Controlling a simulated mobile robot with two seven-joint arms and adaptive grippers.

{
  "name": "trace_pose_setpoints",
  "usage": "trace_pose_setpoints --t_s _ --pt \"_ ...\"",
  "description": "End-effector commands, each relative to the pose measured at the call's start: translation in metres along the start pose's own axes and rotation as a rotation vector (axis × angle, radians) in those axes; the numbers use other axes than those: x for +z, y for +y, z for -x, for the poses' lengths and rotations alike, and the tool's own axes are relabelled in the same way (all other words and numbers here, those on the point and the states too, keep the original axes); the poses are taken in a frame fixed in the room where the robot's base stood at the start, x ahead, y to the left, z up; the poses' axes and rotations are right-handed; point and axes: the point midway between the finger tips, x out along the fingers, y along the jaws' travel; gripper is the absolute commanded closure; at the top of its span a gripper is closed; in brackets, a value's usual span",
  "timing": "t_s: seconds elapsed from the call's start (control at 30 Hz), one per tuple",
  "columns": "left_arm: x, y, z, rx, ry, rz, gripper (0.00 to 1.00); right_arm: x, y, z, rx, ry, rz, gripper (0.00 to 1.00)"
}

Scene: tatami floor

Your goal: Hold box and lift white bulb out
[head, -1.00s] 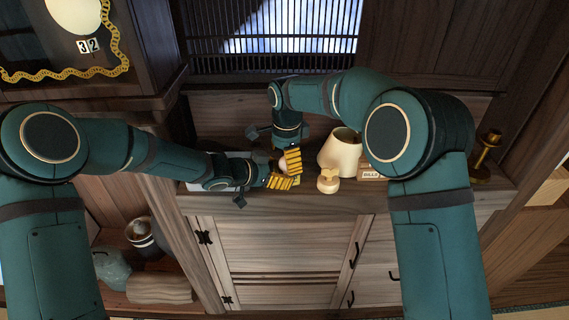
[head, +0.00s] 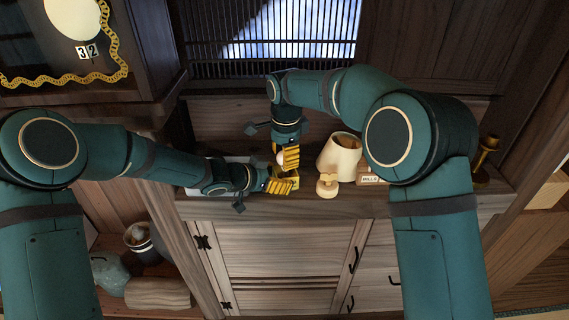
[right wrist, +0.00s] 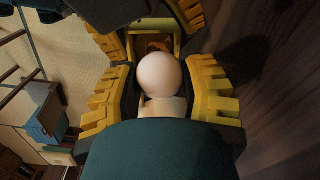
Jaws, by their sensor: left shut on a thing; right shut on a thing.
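The white bulb (right wrist: 159,73) is between the yellow fingers of my right gripper (right wrist: 159,92) in the right wrist view, with its round end facing the box. In the head view the bulb (head: 281,157) shows beside the right gripper (head: 290,158), which is shut on it. The open yellow box (right wrist: 150,32) lies just beyond the bulb, with a brown inside. In the head view a small part of the box (head: 291,174) shows between the grippers. My left gripper (head: 279,186) is shut on the box, low over the cabinet top. The fingers hide most of the box.
A cream lamp shade (head: 340,155) and a small wooden piece (head: 327,185) stand close to the right of the grippers. A labelled block (head: 370,178) and a brass candlestick (head: 487,157) are farther right. A pale tray (head: 197,178) lies partly under my left arm.

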Motion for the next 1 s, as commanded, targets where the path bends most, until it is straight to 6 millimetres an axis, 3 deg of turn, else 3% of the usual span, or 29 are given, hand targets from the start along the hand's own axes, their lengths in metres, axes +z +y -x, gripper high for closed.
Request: trace_pose_setpoints --t_s 0.1,0.3,0.5,0.73,0.77,0.83,1.0 --pt "0.0 0.0 0.0 0.0 -0.001 0.0 0.53 0.001 -0.002 0.027 -0.006 -0.001 0.001 0.73" --pt "0.0 0.0 0.0 0.0 -0.001 0.0 0.53 0.001 -0.003 0.058 -0.004 0.0 0.001 0.73" --pt "0.0 0.0 0.0 0.0 0.0 0.0 0.53 0.0 -0.003 0.072 0.0 0.0 0.001 0.73" --pt "0.0 0.0 0.0 0.0 0.0 0.0 0.53 0.0 -0.003 0.072 0.0 -0.001 0.001 0.73" --pt "0.0 0.0 0.0 0.0 0.0 0.0 0.28 0.0 -0.003 0.072 0.0 -0.001 0.001 0.73" --pt "0.0 0.0 0.0 0.0 0.0 0.0 0.03 0.0 -0.003 0.072 -0.001 -0.001 0.001 0.73" --pt "0.0 0.0 0.0 0.0 0.0 0.0 0.01 0.0 -0.003 0.072 -0.001 -0.001 0.001 0.73"
